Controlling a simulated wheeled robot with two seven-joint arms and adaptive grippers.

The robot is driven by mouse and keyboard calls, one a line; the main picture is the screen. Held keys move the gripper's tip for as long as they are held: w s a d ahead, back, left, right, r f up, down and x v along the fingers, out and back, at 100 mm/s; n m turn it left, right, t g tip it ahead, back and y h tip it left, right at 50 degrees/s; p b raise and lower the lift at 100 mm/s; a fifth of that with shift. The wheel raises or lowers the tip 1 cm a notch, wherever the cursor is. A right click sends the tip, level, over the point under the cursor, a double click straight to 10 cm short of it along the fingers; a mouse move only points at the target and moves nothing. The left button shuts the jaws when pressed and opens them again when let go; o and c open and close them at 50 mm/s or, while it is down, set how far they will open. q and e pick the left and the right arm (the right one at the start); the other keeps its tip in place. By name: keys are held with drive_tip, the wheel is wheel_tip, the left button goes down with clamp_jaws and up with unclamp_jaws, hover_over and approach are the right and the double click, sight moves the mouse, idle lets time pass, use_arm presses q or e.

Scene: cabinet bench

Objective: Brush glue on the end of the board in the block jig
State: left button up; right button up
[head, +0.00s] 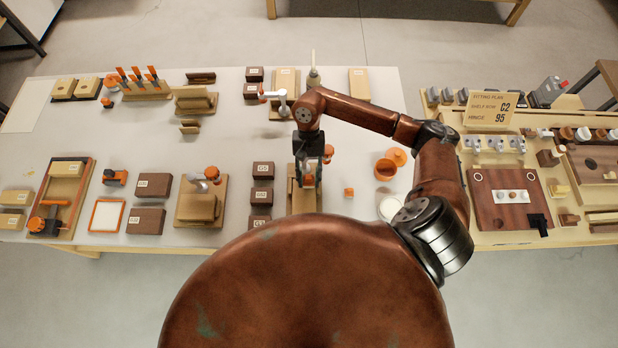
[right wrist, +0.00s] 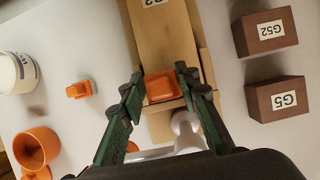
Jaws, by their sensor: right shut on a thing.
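My right gripper (head: 308,170) reaches down over a light wooden board and jig (head: 303,203) at the middle of the table. In the right wrist view its green fingers (right wrist: 159,82) are shut on an orange block-shaped piece (right wrist: 160,87). I cannot tell whether this is a clamp handle or a loose tool. A white metal part (right wrist: 185,123) shows just below it. The board (right wrist: 165,40) runs under the fingers, with a partly cut-off label at the top. My arm hides part of the jig in the head view. My left gripper is not in view.
An orange cup (head: 385,169), a white jar (head: 391,207) and a small orange piece (head: 349,192) stand right of the jig. Dark labelled blocks (head: 262,195) line its left. Another clamp jig (head: 200,207) is farther left. A side bench (head: 500,237) with hinge parts is at right.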

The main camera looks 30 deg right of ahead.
drive_tip(key=shift+w+a+b, duration=0.4)
drive_tip(key=shift+a+b, duration=0.15)
drive_tip(key=shift+a, duration=0.15)
drive_tip(key=shift+a, duration=0.1)
drive_tip(key=shift+w+a+f+b, duration=0.1)
drive_tip(key=shift+w+a+b, duration=0.35)
drive_tip(key=shift+a+b, duration=0.2)
drive_tip(key=shift+d, duration=0.1)
drive_tip(key=shift+s+d+b, duration=0.3)
drive_tip(key=shift+s+d, duration=0.2)
drive_tip(key=shift+d, duration=0.25)
drive_tip(key=shift+s+d+b, duration=0.3)
drive_tip(key=shift+s+d, duration=0.15)
drive_tip(key=shift+d, duration=0.25)
drive_tip(key=shift+w+a, duration=0.1)
